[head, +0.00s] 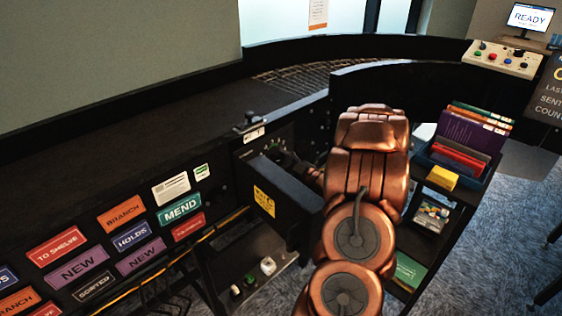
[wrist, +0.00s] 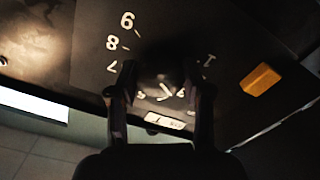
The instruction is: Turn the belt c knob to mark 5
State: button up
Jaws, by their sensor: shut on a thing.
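A dark round knob (wrist: 160,68) sits on a black dial panel (wrist: 90,45) in the wrist view. Pale numerals 9, 8 and 7 show to its left and what looks like a 1 to its right. Other marks below the knob are partly covered, and I cannot read a 5 or see where the knob points. My gripper (wrist: 158,88) has one finger on each side of the knob and is shut on it. In the head view my gripper (head: 288,160) reaches the dark panel (head: 262,150), with the knob mostly hidden.
A shelf with a book bin (head: 460,165) is at right. The conveyor belt (head: 150,120) runs behind.

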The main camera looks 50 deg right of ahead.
jog(key=m+p, duration=0.2)
jog(key=m, duration=0.3)
jog(key=shift+r+m, duration=0.15)
jog(key=shift+m, duration=0.25)
jog(key=m+p, duration=0.2)
jog(key=m, duration=0.1)
jog(key=shift+m+p, duration=0.65)
jog(key=shift+m, duration=0.65)
jog(key=o, duration=1.2)
jog(key=shift+c, duration=0.2)
jog(key=s, duration=1.2)
